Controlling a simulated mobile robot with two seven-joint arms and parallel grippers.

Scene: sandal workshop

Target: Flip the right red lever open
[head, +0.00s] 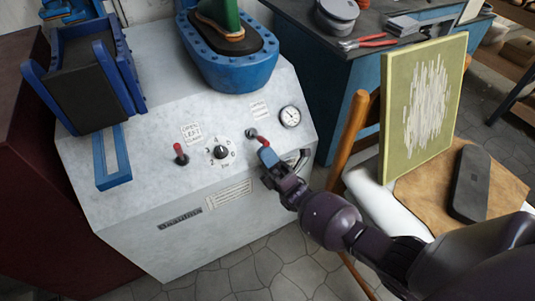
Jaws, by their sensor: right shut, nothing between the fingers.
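The right red lever (263,141) is on the sloping front of the white machine (130,225), below a small paper label and left of the round gauge. Its dark base (252,133) shows, and its red end leans down and to the right. My right gripper (267,155) comes in from the lower right, with its fingers at the lever's red end. It is shut with nothing held; I cannot tell whether it touches the lever. The left red lever (180,149) stands upright beside the "open left clamp" label (191,133). My left gripper is out of view.
A dial knob (221,153) sits between the levers, and a gauge (290,116) is to the right. Blue clamp fixtures (230,71) stand on top, one holding a green shoe form. A chair with a green board (424,105) is close to my right arm.

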